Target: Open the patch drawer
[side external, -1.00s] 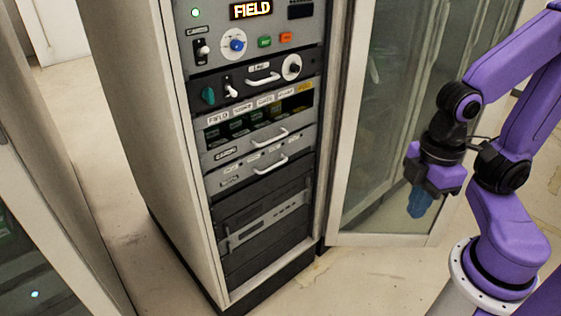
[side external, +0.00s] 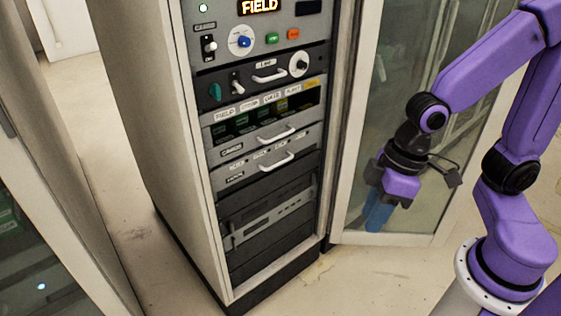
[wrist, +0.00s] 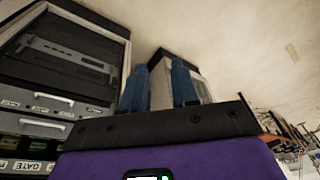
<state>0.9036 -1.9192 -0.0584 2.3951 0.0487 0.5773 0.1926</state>
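The equipment rack (side external: 150,120) holds two grey drawers with white bar handles, one above the other. The upper one (side external: 235,151) carries a label that looks like "CARDS". The lower one (side external: 234,177) has a row of small labels and a left label too blurred to read; by place it may be the patch drawer. Both look shut. In the wrist view the rack appears upside down, with their handles (wrist: 53,97) at the left. My gripper (side external: 377,215) hangs right of the rack, fingers down, apart from both handles. Its two blue fingers (wrist: 158,92) are spread with nothing between them.
Above the drawers are a slot bay with labelled cards (side external: 265,112), a black panel with a white handle (side external: 268,77), and a panel with a lit "FIELD" display (side external: 259,6). An open glass door (side external: 375,120) stands right of the rack, behind my gripper. Floor is clear in front.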

